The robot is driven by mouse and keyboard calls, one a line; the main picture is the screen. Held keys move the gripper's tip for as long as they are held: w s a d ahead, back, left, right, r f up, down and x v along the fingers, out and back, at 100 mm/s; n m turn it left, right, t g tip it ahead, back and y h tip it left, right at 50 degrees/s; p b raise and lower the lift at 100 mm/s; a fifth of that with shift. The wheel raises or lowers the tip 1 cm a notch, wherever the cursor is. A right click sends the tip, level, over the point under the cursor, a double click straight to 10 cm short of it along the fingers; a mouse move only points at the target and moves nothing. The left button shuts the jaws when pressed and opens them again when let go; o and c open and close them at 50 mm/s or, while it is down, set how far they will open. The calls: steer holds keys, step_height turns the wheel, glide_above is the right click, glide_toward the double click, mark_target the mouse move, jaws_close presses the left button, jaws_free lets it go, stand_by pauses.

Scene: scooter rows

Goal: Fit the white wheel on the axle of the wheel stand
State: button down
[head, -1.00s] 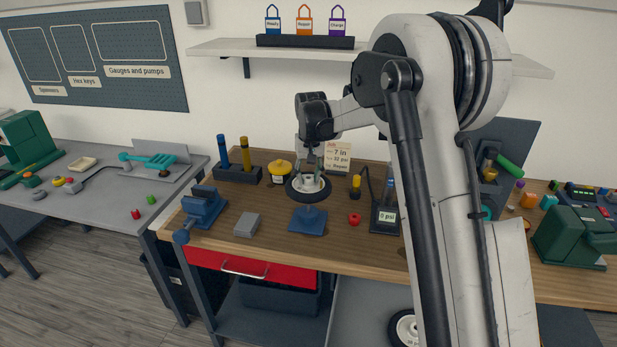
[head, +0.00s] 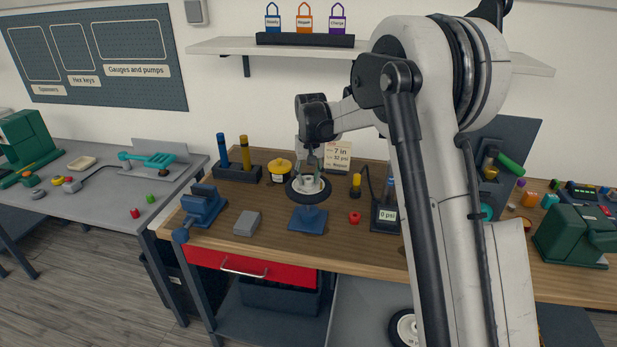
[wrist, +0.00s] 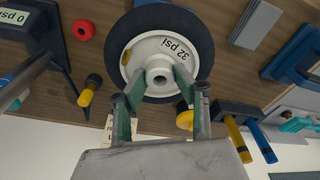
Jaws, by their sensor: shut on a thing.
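My gripper (wrist: 161,82) is shut on the wheel at this boss, one green finger on each side. In the head view my gripper (head: 309,168) comes down on the wheel from above.
A grey block (head: 247,223) and a blue vise (head: 204,205) are left of the stand. A yellow-topped pot (head: 279,170) is behind left. A red ring (head: 354,217), a yellow-handled tool (head: 356,184) and a gauge box (head: 386,216) are to the right.

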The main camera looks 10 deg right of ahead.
mark_target(309, 188)
steer(key=shift+f+b, duration=1.55)
steer(key=shift+f, duration=0.7)
